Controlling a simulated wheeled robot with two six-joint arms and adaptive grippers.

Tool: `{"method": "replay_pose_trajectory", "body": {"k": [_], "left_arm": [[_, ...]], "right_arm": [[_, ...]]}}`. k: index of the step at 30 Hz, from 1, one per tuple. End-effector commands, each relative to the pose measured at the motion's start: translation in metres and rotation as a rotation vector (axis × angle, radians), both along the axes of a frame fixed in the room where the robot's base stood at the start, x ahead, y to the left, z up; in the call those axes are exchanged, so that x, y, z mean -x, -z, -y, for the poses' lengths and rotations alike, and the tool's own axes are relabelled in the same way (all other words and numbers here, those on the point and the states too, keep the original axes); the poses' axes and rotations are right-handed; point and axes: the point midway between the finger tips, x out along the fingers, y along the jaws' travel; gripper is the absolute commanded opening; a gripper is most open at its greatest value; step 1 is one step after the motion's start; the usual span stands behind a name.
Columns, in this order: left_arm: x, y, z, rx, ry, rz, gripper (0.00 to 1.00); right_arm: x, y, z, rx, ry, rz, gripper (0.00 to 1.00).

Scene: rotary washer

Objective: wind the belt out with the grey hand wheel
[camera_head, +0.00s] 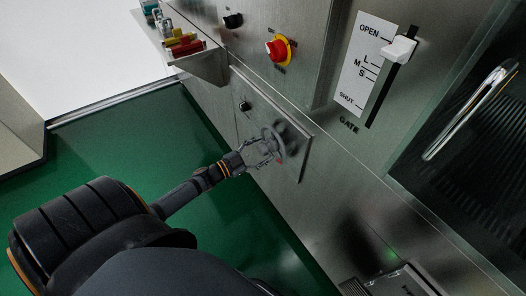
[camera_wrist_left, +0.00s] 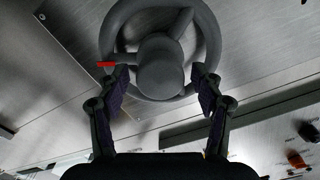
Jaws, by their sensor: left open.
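The grey hand wheel (camera_head: 272,144) is mounted on a metal plate on the front of the washer. It has a rim, spokes, a round hub and a small red mark. In the left wrist view the wheel (camera_wrist_left: 160,68) fills the top middle, with the red mark at the left of its rim. My left gripper (camera_head: 262,150) is at the wheel. In the left wrist view its two fingers (camera_wrist_left: 160,88) are open, one on each side of the lower wheel and hub. I cannot tell whether they touch the rim. The belt is not clearly seen. My right gripper is not in view.
A red knob on a yellow base (camera_head: 278,49), a black knob (camera_head: 232,20) and the gate slider (camera_head: 400,49) are on the panel above. A metal tray (camera_head: 204,66) with coloured items juts out at upper left. Green floor (camera_head: 110,150) is clear at left.

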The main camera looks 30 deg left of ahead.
Motion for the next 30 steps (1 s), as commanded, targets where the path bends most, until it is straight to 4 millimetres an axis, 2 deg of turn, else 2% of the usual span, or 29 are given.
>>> {"method": "replay_pose_trajectory", "body": {"k": [3, 11, 25, 30], "left_arm": [[-0.0069, -0.0001, 0.0024, 0.000, -0.001, 0.000, 0.67], [-0.0074, 0.0001, 0.0028, -0.001, -0.001, -0.002, 0.65], [-0.0071, 0.0003, 0.0028, -0.001, -0.001, -0.002, 0.02], [-0.0071, 0.0003, 0.0028, 0.000, -0.001, -0.002, 0.00]], "right_arm": [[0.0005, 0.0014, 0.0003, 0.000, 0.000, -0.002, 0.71], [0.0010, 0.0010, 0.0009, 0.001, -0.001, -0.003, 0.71], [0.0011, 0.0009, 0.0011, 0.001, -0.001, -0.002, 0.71], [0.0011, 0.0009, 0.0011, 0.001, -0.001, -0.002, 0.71]]}}
